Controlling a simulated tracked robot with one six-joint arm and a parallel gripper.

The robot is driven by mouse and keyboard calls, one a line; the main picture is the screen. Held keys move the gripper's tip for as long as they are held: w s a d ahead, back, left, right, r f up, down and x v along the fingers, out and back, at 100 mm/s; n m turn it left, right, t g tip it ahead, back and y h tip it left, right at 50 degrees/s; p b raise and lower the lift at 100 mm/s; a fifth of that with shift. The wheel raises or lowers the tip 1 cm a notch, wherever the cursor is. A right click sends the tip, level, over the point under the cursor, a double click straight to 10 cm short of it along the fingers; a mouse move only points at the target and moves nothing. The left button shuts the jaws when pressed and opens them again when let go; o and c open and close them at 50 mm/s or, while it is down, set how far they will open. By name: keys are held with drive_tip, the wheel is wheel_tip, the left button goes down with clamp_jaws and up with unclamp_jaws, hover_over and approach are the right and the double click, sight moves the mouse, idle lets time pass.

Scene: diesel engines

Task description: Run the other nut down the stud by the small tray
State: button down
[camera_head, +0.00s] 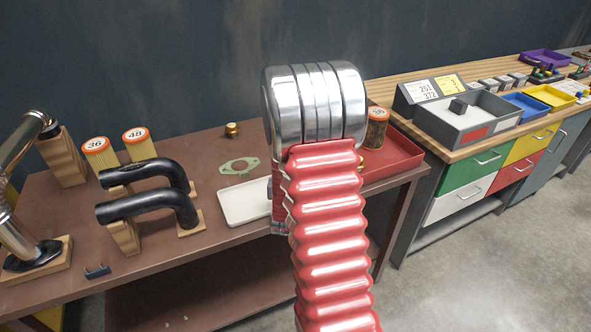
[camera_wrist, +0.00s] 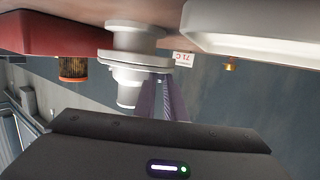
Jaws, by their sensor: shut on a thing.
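The small tray (camera_head: 246,204) is a shallow white tray on the brown bench, and its rim shows at the upper right of the wrist view (camera_wrist: 215,42). My gripper (camera_wrist: 162,82) is beside a grey flanged part (camera_wrist: 127,73), near the white tray. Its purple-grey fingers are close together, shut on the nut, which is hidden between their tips. I cannot make out the stud's thread. In the head view my red and silver arm hides the grey part and most of the gripper.
A red tray (camera_head: 400,158) and an orange-capped filter (camera_head: 376,128) stand to the right. A gasket (camera_head: 239,165) and brass fitting (camera_head: 232,129) lie behind the white tray. Black pipes (camera_head: 150,205) stand left. A 71 C label (camera_wrist: 184,59) is close behind the fingers.

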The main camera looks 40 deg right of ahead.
drive_tip(key=shift+a+f+m+g, duration=0.2)
drive_tip(key=shift+f+m+g, duration=0.2)
drive_tip(key=shift+f+g, duration=0.1)
drive_tip(key=c, duration=1.7)
unclamp_jaws()
drive_tip(key=shift+s+d, duration=0.1)
drive_tip(key=shift+s, duration=0.05)
drive_tip(key=shift+c, duration=1)
drive_tip(key=shift+o, duration=0.4)
drive_tip(key=shift+s+h, duration=0.1)
drive_tip(key=shift+h, duration=0.2)
drive_tip(key=shift+s+a+r, duration=0.2)
drive_tip(key=shift+s+a, duration=0.2)
drive_tip(key=shift+a, duration=0.15)
drive_tip(key=shift+r+v, duration=0.25)
drive_tip(key=shift+v, duration=2.35)
drive_tip(key=shift+w+a+r, duration=0.1)
